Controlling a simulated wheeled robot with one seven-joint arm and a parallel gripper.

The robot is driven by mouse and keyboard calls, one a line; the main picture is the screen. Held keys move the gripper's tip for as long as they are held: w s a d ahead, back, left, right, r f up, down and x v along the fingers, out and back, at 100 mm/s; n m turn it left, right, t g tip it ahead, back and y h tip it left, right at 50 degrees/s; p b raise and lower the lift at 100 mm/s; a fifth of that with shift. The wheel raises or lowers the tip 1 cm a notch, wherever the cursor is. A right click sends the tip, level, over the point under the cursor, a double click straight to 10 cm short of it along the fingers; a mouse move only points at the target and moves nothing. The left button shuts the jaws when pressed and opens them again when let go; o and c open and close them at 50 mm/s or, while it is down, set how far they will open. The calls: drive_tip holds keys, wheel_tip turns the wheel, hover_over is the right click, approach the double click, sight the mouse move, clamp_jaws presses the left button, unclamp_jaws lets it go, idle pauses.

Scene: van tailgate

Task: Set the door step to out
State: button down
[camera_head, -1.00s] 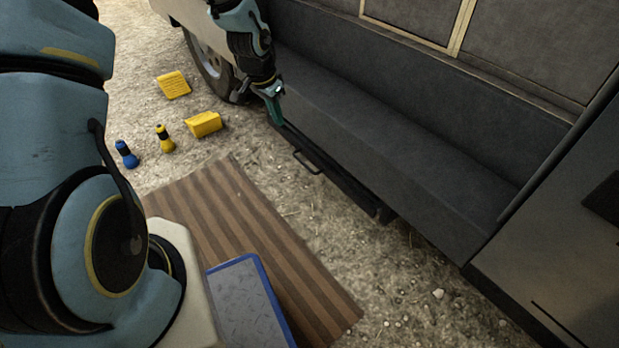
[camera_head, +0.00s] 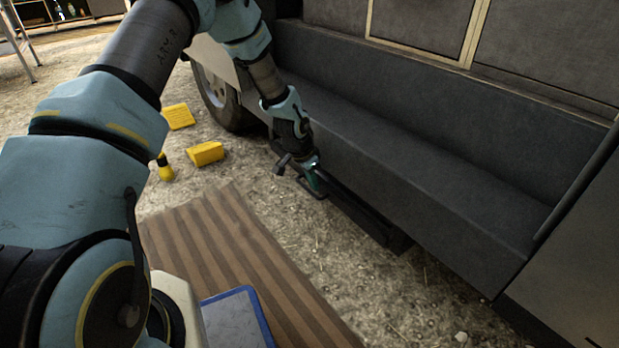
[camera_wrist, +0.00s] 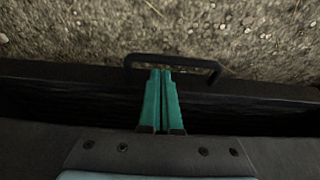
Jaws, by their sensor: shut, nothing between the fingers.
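The door step (camera_head: 362,216) is a long dark slab low under the van's sill, above the gravel. It also shows in the wrist view (camera_wrist: 60,92), running across the picture. A black loop handle (camera_wrist: 206,66) stands out from its outer edge; in the head view, part of the handle (camera_head: 311,193) shows beside my gripper. My gripper (camera_head: 316,188) is at the handle, its green fingers pointing down. In the wrist view, my gripper (camera_wrist: 160,74) is shut and empty, with its tips overlapping the handle bar in the picture. I cannot tell whether they touch it.
The van's dark sill (camera_head: 400,160) runs above the step. The rear wheel (camera_head: 218,92) and yellow chocks (camera_head: 206,153) are left of my gripper. A striped mat (camera_head: 235,245) and a blue-edged tray (camera_head: 236,318) lie in front. Gravel beyond the step is open.

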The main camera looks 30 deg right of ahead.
drive_tip(key=shift+d+f, duration=0.2)
drive_tip(key=shift+f, duration=0.4)
drive_tip(key=shift+a, duration=0.1)
drive_tip(key=shift+a+r, duration=0.15)
drive_tip(key=shift+a, duration=0.15)
drive_tip(key=s+a+p, duration=0.2)
drive_tip(key=a+p, duration=0.1)
drive_tip(key=a, duration=0.6)
drive_tip(key=s+a+p, duration=0.1)
drive_tip(key=a+p, duration=0.3)
drive_tip(key=a, duration=0.5)
drive_tip(key=shift+s+a, duration=0.4)
drive_tip(key=shift+a, duration=0.1)
drive_tip(key=shift+p, duration=0.3)
